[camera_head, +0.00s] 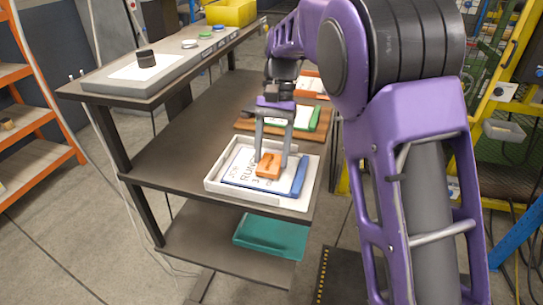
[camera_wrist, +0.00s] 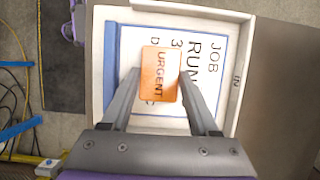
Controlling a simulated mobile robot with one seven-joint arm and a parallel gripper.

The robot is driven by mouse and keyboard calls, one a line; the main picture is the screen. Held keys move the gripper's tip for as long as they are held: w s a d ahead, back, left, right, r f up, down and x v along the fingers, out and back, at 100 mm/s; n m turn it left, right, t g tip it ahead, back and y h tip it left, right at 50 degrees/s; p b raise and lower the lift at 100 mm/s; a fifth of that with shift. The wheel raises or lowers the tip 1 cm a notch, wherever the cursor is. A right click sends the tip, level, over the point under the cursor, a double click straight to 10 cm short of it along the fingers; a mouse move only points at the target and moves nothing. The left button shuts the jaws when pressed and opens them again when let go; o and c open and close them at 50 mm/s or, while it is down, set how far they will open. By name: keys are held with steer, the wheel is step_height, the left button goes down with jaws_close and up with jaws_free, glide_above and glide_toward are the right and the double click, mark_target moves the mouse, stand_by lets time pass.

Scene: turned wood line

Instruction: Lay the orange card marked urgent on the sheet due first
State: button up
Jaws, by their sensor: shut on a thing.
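The orange card (camera_head: 268,165) marked URGENT is between the fingers of my gripper (camera_head: 271,160), which is shut on it. It also shows in the wrist view (camera_wrist: 160,90), its word reading along the fingers. Below it is a white job sheet (camera_head: 242,164) on a blue board, inside a white tray (camera_head: 213,186). In the wrist view the sheet (camera_wrist: 205,75) shows "JOB", "RUN" and a 3. The card and my gripper (camera_wrist: 160,77) hide part of its text, including the line starting with D. I cannot tell whether the card touches the sheet.
Behind the white tray, a brown wooden tray (camera_head: 243,125) holds a sheet on a green board (camera_head: 314,118). Farther back is a sheet with an orange-red board (camera_head: 310,75). The grey-brown shelf (camera_head: 185,150) is clear left of the trays. A teal bin (camera_head: 270,237) sits below.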

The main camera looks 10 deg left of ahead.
steer(key=shift+f, duration=0.3)
steer(key=o, duration=1.3)
steer(key=p+v, duration=0.3)
steer(key=v, duration=0.9)
steer(key=shift+r, duration=0.15)
